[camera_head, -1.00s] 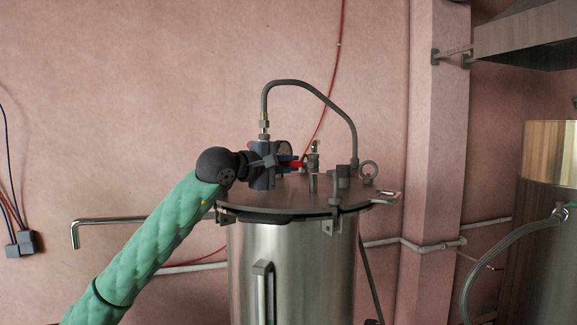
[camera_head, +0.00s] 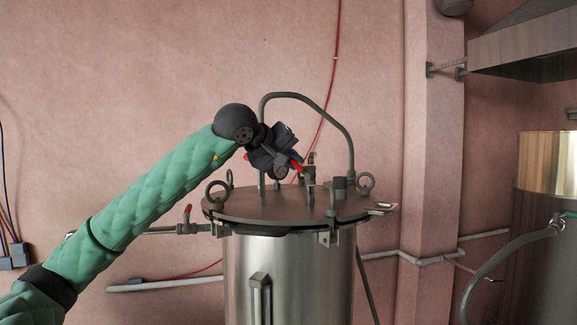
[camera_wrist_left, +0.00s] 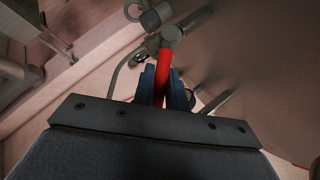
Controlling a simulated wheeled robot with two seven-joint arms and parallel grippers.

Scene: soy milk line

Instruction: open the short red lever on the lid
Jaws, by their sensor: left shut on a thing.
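The short red lever (camera_head: 296,165) is on a small metal valve (camera_head: 310,174) that stands on the lid (camera_head: 270,205) of the steel tank. My left gripper (camera_head: 292,163) comes in from the upper left and is shut on the lever. In the left wrist view the red lever (camera_wrist_left: 162,78) lies between the two blue fingers (camera_wrist_left: 161,88), and the valve body shows beyond it. The gripper hides part of the bent pipe behind it. My right gripper is not in view.
A bent pipe (camera_head: 318,101) arches over the lid. Lifting rings (camera_head: 365,181) and clamps stand around the lid rim. Another valve with a red handle (camera_head: 188,213) is left of the tank. A wall column (camera_head: 432,150) stands to the right.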

